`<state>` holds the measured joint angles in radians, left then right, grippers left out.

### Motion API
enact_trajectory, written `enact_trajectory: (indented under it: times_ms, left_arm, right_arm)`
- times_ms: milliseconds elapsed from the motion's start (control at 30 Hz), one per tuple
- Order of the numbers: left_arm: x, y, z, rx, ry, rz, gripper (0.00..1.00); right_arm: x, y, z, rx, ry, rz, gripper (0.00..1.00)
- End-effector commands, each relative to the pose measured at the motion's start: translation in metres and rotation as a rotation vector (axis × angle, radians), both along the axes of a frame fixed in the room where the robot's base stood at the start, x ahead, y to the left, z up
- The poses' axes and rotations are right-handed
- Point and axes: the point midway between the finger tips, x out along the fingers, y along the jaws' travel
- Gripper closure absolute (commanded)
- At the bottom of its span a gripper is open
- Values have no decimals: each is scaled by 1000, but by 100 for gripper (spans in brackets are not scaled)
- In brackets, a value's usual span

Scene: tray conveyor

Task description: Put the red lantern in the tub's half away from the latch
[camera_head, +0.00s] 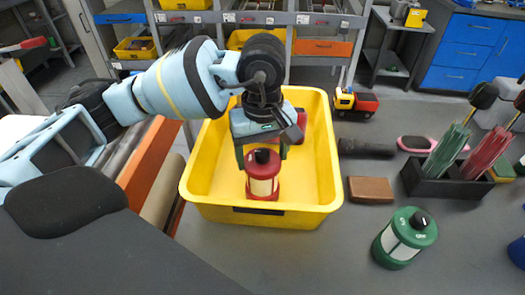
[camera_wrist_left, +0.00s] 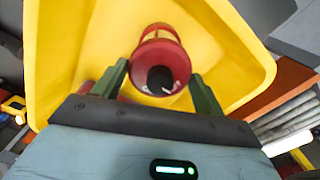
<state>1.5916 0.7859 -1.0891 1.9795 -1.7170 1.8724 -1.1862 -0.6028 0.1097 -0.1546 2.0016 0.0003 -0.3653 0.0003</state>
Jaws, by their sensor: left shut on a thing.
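The red lantern (camera_head: 263,182), with a pale middle band and a dark top knob, is upright inside the yellow tub (camera_head: 317,190), near its front wall. My left gripper (camera_head: 262,152) points down into the tub and is shut on the lantern's upper part. In the left wrist view the lantern (camera_wrist_left: 160,60) sits between the two green fingers. I cannot tell whether its base touches the tub floor. A dark piece, perhaps the latch (camera_head: 258,211), shows on the tub's front wall. Another red thing (camera_head: 301,119) in the tub is partly hidden behind my gripper. My right gripper is out of view.
Right of the tub are a toy truck (camera_head: 356,102), a black cylinder (camera_head: 366,148), a brown block (camera_head: 370,190) and a green lantern (camera_head: 404,238). A black holder (camera_head: 440,183) with green and red sticks stands farther right. An orange-sided conveyor (camera_head: 150,165) lies to the left.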

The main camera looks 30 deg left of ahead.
Motion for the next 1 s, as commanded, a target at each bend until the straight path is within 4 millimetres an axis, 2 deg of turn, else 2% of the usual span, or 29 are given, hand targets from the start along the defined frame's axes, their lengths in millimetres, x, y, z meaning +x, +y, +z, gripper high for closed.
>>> enact_trajectory:
  times_ms: [167, 200, 367, 633, 767, 867, 1000]
  left_arm:
    - [0, 0, -2, -1, 0, -1, 77]
    - [0, 0, -3, 0, 1, -1, 28]
    - [0, 0, -2, 0, 0, 0, 7]
    - [0, 0, -2, 0, 0, -1, 7]
    - [0, -1, 6, -2, -2, -1, 7]
    - [1, -1, 19, -2, -5, -1, 7]
    - [1, -1, 46, -3, -4, -2, 7]
  right_arm:
    - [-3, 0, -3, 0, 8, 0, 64]
    - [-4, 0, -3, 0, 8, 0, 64]
    - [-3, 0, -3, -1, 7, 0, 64]
    - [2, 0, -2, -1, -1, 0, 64]
    - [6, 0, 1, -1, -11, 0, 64]
    - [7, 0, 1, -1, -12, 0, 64]
    - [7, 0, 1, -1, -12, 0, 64]
